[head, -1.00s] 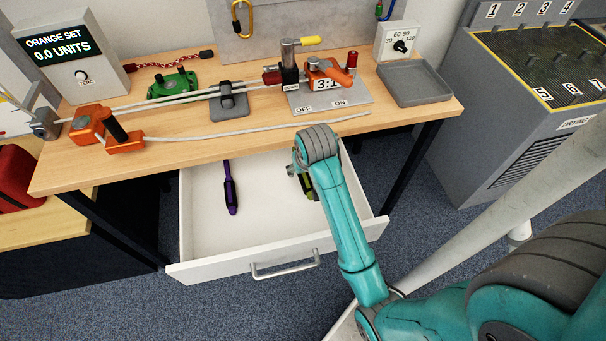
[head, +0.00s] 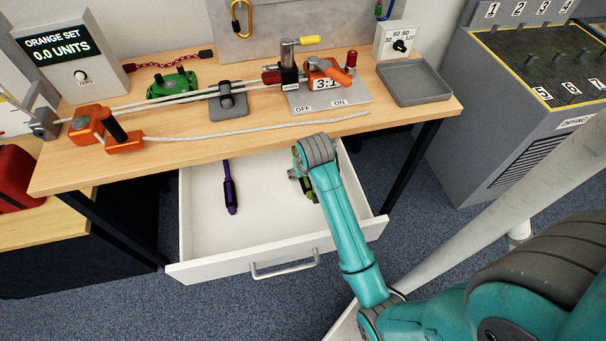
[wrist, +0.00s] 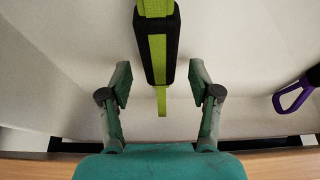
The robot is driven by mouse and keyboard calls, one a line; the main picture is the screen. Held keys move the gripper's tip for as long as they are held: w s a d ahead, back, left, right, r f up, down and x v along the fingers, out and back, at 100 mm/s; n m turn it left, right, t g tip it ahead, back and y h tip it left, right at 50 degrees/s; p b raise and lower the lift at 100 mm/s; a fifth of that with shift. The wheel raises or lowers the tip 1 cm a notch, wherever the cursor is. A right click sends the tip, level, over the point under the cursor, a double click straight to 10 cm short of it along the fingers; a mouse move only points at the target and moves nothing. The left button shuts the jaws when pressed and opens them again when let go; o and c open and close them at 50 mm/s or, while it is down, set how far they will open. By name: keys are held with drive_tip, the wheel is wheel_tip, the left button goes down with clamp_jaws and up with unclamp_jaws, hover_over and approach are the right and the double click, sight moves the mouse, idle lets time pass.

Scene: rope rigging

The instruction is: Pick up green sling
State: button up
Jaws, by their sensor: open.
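The green sling (wrist: 158,55) lies in the open drawer (head: 250,225), a bright green strap with a black sleeve around part of it. In the head view a bit of the green sling (head: 307,186) shows beside my arm, which hides the rest. My gripper (wrist: 160,82) is open in the wrist view, with one finger on each side of the sling's end. The fingers appear apart from the sling, and nothing is held. In the head view my gripper is mostly hidden behind my arm.
A purple sling (head: 230,188) lies in the drawer left of the green one. The wooden tabletop (head: 200,150) overhangs the drawer's back. A white rope (head: 260,131) lies along its front part. The drawer's middle is clear.

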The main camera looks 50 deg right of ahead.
drive_tip(key=shift+f, duration=0.2)
clamp_jaws()
idle(0.3)
drive_tip(key=shift+r, duration=0.15)
